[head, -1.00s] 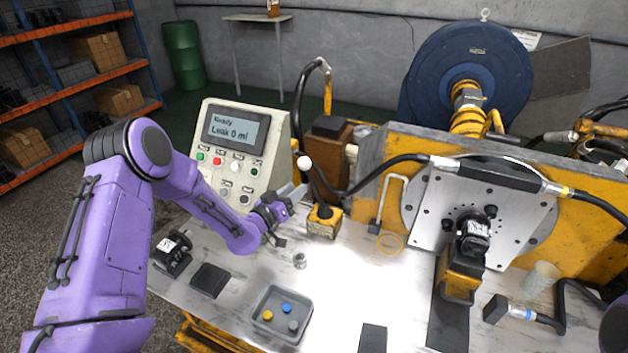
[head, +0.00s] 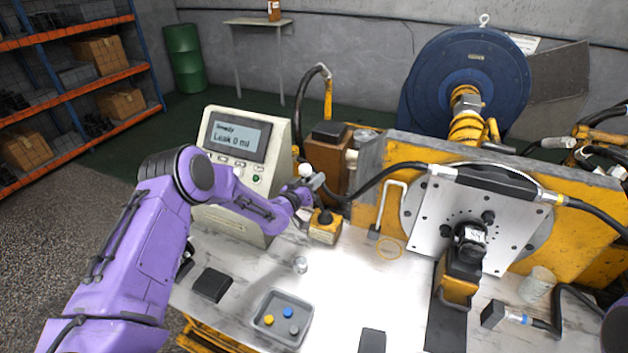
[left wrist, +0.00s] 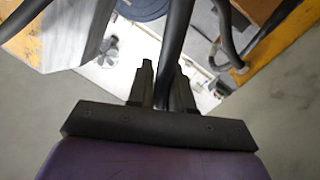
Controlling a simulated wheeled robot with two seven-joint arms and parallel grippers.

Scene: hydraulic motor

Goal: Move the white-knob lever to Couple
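The white-knob lever (head: 305,170) rises from a small yellow and black base (head: 325,227) on the bench, right of the control panel. Its white knob shows just above my left gripper (head: 314,183), which has reached it from the left. In the left wrist view my left gripper's two dark fingers (left wrist: 165,82) stand apart with a black rod between them; whether this is the lever's shaft or a hose I cannot tell. The gripper hides part of the lever in the head view. No Couple marking is readable. My right gripper is out of view.
The control panel (head: 240,165) stands close behind my left arm, its screen reading "Leak 0 ml". A black hose (head: 375,185) passes right of the lever. A grey tray (head: 268,331) with small coloured parts lies in front. The yellow motor stand (head: 575,235) is at right.

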